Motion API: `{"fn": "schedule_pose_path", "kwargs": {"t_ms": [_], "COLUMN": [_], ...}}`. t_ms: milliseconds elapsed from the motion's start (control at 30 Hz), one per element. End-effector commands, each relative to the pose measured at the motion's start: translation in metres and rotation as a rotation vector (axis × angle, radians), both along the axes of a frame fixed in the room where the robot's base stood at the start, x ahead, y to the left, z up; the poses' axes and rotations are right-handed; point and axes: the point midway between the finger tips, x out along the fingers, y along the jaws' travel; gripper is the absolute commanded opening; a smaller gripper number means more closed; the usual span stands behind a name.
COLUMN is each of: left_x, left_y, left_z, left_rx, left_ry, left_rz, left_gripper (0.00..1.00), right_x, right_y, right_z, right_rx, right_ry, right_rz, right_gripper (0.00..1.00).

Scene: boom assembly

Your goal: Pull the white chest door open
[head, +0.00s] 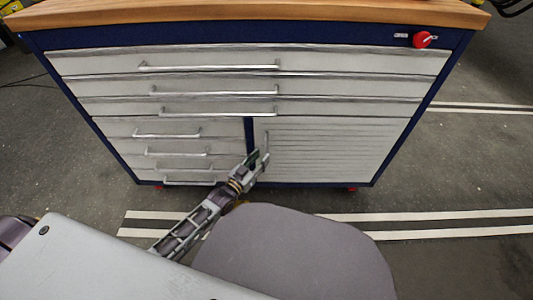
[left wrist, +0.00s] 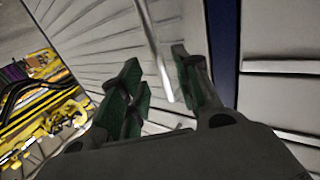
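The white chest door (head: 345,150) is the ribbed panel at the lower right of the blue chest, and it looks closed in the head view. Its vertical metal handle (head: 267,141) is near the door's left edge. My left gripper (head: 259,158) is at the lower part of this handle. In the left wrist view the handle (left wrist: 153,45) runs down between the two green-padded fingers of my left gripper (left wrist: 157,72), which stand apart with visible space around the bar. The door (left wrist: 90,50) fills the area behind them. My right gripper is not in view.
White drawers (head: 180,84) with horizontal handles fill the chest's top and lower left. A blue post (head: 250,132) separates the lower drawers from the door. A wooden top (head: 250,12) and a red knob (head: 422,40) are above. Striped grey floor (head: 455,180) lies open to the right.

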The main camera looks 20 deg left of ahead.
Motion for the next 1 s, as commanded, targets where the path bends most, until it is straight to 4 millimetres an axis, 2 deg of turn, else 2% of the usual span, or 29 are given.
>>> {"fn": "schedule_pose_path", "kwargs": {"t_ms": [500,1000], "left_x": [0.041,0.047], "left_y": [-0.013,-0.015], "left_z": [-0.001,0.0], "left_rx": [-0.001,-0.001], "left_ry": [0.0,0.001], "left_rz": [0.0,0.0], "left_gripper": [0.33,0.33], "right_x": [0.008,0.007], "right_y": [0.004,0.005], "right_z": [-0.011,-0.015], "right_rx": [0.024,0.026], "right_ry": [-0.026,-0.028], "right_rz": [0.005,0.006], "right_gripper": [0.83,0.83]}}
